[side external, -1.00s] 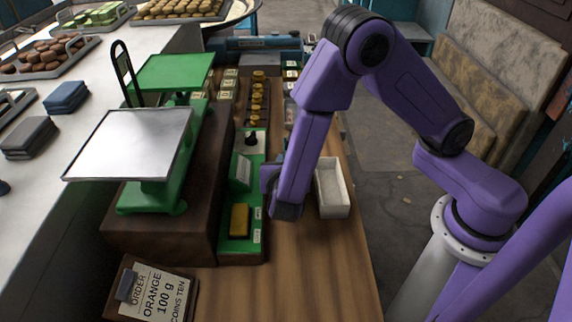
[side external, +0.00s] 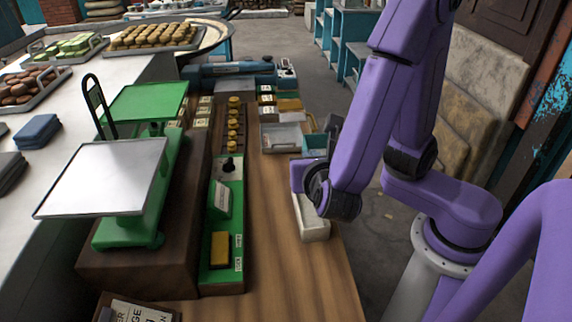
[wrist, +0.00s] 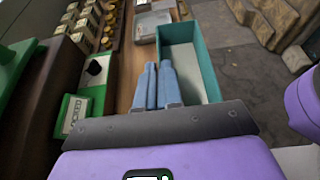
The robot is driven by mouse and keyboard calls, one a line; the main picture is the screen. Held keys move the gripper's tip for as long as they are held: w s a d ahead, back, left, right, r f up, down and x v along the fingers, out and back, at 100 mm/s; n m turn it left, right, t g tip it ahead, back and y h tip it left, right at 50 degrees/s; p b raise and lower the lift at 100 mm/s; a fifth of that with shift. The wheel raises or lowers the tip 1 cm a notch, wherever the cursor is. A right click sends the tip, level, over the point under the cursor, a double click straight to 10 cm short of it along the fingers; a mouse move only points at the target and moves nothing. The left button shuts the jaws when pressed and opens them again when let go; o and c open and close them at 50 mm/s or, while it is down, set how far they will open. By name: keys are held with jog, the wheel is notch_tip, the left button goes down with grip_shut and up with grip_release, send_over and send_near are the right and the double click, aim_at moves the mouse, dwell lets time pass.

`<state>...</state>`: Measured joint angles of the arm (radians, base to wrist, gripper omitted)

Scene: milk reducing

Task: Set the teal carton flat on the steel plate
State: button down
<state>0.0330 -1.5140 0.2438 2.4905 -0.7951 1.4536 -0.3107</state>
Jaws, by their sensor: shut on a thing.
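The teal carton (wrist: 204,62) is an open-topped box with a pale inside in the wrist view. My gripper (wrist: 158,66) is shut on its left wall, with blue fingers. In the side external view part of the carton (side external: 315,143) shows just beyond my gripper, and the fingertips are hidden there. I cannot tell whether the carton is lifted. The steel plate (side external: 104,178) is the bare, flat square top of the green scale at the left, well away from my gripper.
A cream open box (side external: 314,228) stands on the wooden bench beneath my wrist. A grey metal tray (side external: 283,138) lies behind. A green panel (side external: 226,220) with a knob and yellow block, and a row of brass weights (side external: 234,118), lie between carton and scale.

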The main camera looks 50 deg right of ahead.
jog(key=s, duration=0.1)
jog(key=s+d+r, duration=0.1)
jog(key=shift+s+r, duration=0.2)
jog(key=shift+s, duration=0.2)
jog(key=w+d+n+t+y, duration=0.1)
jog(key=w+d, duration=0.3)
jog(key=w, duration=0.5)
jog(key=w+d+n+t+y, duration=0.2)
jog(key=w+d+n+y, duration=0.2)
jog(key=w, duration=0.5)
jog(key=shift+w+n+y, duration=0.25)
jog(key=shift+n+y, duration=0.05)
jog(key=shift+d+r, duration=0.1)
jog(key=shift+d, duration=0.05)
jog(key=shift+r, duration=0.1)
